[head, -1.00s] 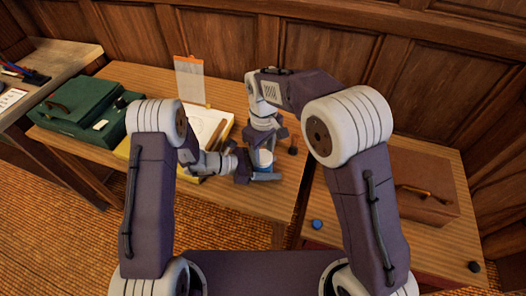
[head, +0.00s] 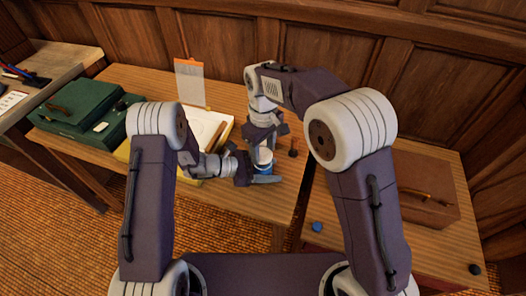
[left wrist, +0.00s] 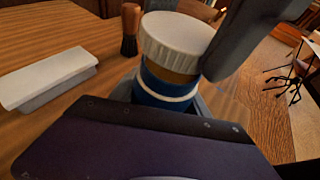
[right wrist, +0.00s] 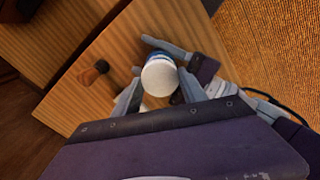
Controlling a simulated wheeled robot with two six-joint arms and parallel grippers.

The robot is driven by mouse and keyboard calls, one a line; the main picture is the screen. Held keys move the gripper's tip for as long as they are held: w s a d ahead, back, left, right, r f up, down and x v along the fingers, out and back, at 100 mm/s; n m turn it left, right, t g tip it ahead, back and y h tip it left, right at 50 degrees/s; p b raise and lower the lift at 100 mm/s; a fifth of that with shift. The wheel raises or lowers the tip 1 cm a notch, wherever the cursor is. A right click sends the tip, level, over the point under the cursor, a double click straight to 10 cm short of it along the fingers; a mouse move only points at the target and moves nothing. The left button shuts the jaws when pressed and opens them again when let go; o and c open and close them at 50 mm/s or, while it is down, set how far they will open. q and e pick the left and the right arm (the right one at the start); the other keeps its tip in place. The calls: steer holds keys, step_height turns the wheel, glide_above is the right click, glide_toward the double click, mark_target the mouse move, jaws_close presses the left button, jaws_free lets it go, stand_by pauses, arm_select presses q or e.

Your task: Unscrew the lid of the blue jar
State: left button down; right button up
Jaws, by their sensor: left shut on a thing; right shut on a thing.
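The blue jar (head: 264,169) stands upright on the wooden table; the left wrist view shows its blue band with a white stripe (left wrist: 168,92) and an amber part above. Its white ribbed lid (left wrist: 178,40) sits on top and shows from above in the right wrist view (right wrist: 159,77). My left gripper (head: 264,177) is shut around the jar's lower body from the side. My right gripper (head: 263,152) points down from above and is shut on the lid, one finger along its side in the left wrist view. The lid's far side is hidden.
A dark-bristled brush (left wrist: 130,32) with a wooden handle stands behind the jar. A pale block (left wrist: 48,76) lies left of it in the left wrist view. A green case (head: 78,108) and a white board (head: 207,128) lie to the left, a brown case (head: 425,190) to the right.

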mark_target(263, 154)
steer(key=shift+r, duration=0.1)
steer(key=shift+r, duration=2)
arm_select(q)
steer(key=shift+c, duration=2.2)
jaws_free()
steer(key=v, duration=1.2)
steer(key=shift+p, duration=0.3)
arm_select(e)
steer(key=shift+r, duration=0.25)
